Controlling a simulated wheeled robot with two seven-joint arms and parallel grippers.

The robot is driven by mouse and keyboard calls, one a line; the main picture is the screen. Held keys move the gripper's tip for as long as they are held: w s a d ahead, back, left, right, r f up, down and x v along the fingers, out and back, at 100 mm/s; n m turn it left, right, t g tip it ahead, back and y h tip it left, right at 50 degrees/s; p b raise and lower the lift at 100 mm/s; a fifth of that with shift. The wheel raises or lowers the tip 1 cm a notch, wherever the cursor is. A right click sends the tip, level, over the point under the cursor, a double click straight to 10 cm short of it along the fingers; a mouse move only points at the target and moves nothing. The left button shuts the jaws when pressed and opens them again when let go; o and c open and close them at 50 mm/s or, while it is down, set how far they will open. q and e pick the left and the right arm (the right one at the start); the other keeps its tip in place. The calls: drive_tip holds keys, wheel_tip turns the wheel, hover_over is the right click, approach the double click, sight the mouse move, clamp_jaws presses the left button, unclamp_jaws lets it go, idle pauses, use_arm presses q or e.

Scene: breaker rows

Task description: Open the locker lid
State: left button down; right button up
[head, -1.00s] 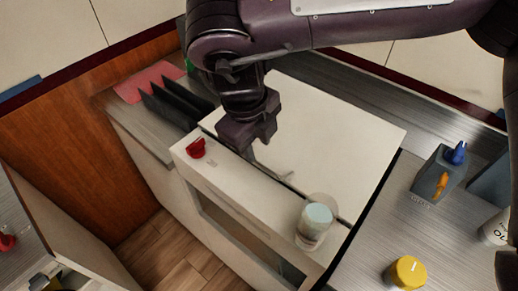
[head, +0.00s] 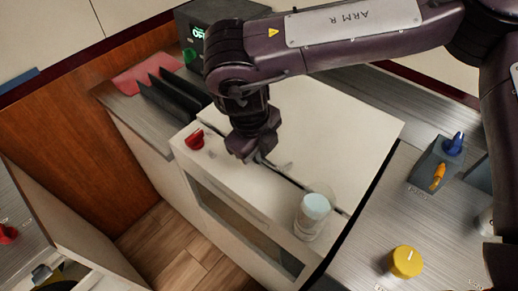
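The locker (head: 345,125) is a white box with a broad flat lid on top. The lid looks shut, with a dark seam between it and the front strip. A red knob (head: 196,139) sits on the front strip at left. A clear jar with a pale blue top (head: 314,212) stands at the strip's right end. My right gripper (head: 258,160) points down over the lid's front edge, by a small grey handle-like piece near the seam. I cannot tell whether it touches that piece or how far its fingers are apart. My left gripper is not in view.
Black upright plates (head: 172,98) and a pink sheet (head: 146,78) lie left of the locker. A dark box with a green display (head: 197,32) stands behind. At right are a yellow knob (head: 405,262) and a grey switch block (head: 432,168).

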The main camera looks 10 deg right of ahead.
clamp_jaws()
drive_tip(key=shift+r, duration=0.1)
drive_tip(key=w+d+r+g+y+p, duration=0.2)
drive_tip(key=w+d+r+p, duration=0.1)
drive_tip(key=r+p, duration=0.6)
drive_tip(key=w+d+r+g+y+p, duration=0.2)
drive_tip(key=w+d+r+p, duration=0.2)
drive_tip(key=r+p, duration=0.6)
drive_tip(key=shift+r, duration=0.45)
drive_tip(key=shift+d, duration=0.1)
